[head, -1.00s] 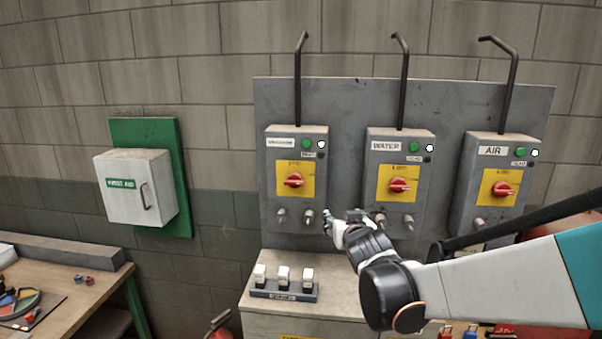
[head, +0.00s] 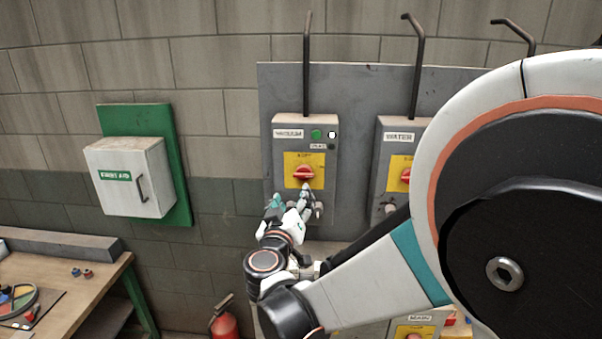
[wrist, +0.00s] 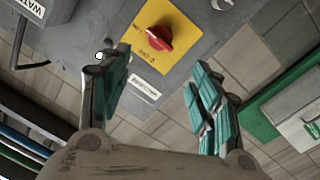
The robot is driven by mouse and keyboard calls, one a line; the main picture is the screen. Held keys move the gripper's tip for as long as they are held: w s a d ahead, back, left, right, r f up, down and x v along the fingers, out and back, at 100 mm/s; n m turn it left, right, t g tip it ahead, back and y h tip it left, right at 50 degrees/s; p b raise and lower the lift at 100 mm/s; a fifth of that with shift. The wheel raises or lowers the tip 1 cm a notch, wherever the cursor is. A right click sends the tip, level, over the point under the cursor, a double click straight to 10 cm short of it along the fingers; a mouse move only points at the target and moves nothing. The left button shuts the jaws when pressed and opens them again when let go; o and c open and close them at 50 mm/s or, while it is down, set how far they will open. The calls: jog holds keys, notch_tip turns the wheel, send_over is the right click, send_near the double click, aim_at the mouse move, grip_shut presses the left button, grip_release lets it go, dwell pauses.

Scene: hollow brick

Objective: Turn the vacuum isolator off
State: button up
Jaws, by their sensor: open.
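The vacuum isolator (head: 323,155) is the grey box on the left of the panel, with a label reading VACUUM, a green light and a white light at its top. Its red rotary knob (head: 304,174) sits on a yellow plate. In the head view the knob's handle lies about level. In the wrist view the red knob (wrist: 157,38) is ahead of the fingers, seen tilted. My gripper (head: 290,203) is just below and left of the knob, pointing up at it. Its teal-padded fingers (wrist: 160,95) are apart, with nothing between them, and do not touch the knob.
The water isolator (head: 390,170) stands to the right, partly behind my arm; the air isolator is hidden. A green-backed first aid box (head: 128,180) hangs at left. A workbench (head: 75,300) and a red extinguisher (head: 223,325) are below. Metal fittings (head: 319,210) stick out under the knob.

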aim_at(302, 176)
jog(key=w, duration=0.4)
jog(key=w+d+p, duration=0.1)
jog(key=w, duration=0.8)
jog(key=shift+w+d+p, duration=0.3)
jog(key=shift+d+p, duration=0.05)
jog(key=shift+p, duration=0.05)
jog(key=shift+c, duration=0.6)
jog(key=c, duration=0.7)
